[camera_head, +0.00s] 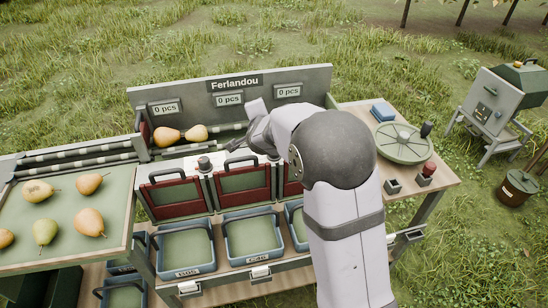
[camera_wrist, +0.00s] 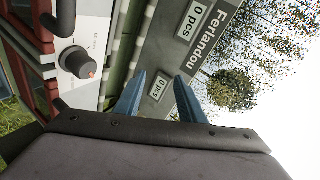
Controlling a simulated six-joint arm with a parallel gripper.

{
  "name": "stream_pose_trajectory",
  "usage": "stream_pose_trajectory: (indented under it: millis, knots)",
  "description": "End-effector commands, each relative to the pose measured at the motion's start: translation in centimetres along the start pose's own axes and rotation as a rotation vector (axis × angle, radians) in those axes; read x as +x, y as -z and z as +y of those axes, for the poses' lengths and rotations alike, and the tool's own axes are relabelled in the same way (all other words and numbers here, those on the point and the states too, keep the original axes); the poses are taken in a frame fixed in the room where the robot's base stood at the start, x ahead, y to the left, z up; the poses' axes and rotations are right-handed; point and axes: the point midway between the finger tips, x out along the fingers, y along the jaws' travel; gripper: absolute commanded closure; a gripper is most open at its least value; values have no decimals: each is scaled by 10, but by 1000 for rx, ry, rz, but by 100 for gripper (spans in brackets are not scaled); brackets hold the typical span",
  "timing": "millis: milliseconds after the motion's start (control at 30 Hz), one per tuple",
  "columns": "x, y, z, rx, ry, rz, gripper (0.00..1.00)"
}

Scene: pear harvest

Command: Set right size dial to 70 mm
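In the wrist view, a dark round dial (camera_wrist: 76,62) with an orange-red mark on its edge sits on a white panel at upper left. From the displays beside it, it appears to be the right size dial. Its scale print is too small to read. My gripper (camera_wrist: 160,75) shows two blue fingers spread apart with nothing between them; the dial lies to their left, untouched. In the head view, another dark dial (camera_head: 204,163) stands between the left and middle red gates. My arm hides the right dial and the fingertips there.
The Ferlandou board (camera_head: 233,86) with several "0 pcs" displays stands behind. Red-framed gates (camera_head: 178,211) have black handles in front of the panel. Blue-grey bins (camera_head: 213,249) stand below. Pears lie on the left table (camera_head: 66,258) and on the conveyor. A round green wheel (camera_head: 403,133) stands on the right table.

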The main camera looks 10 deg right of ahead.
Motion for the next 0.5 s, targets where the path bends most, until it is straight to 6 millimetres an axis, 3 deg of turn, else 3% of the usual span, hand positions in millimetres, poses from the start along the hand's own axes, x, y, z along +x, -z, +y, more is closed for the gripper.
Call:
stream_pose_trajectory:
  millis: [33, 300, 500]
  knots:
    - [-6, -5, 20, -86, 36, 45, 64]
    - [-30, -5, 89, -671, 159, 270, 64]
    - [-37, -11, 123, -981, 189, 362, 64]
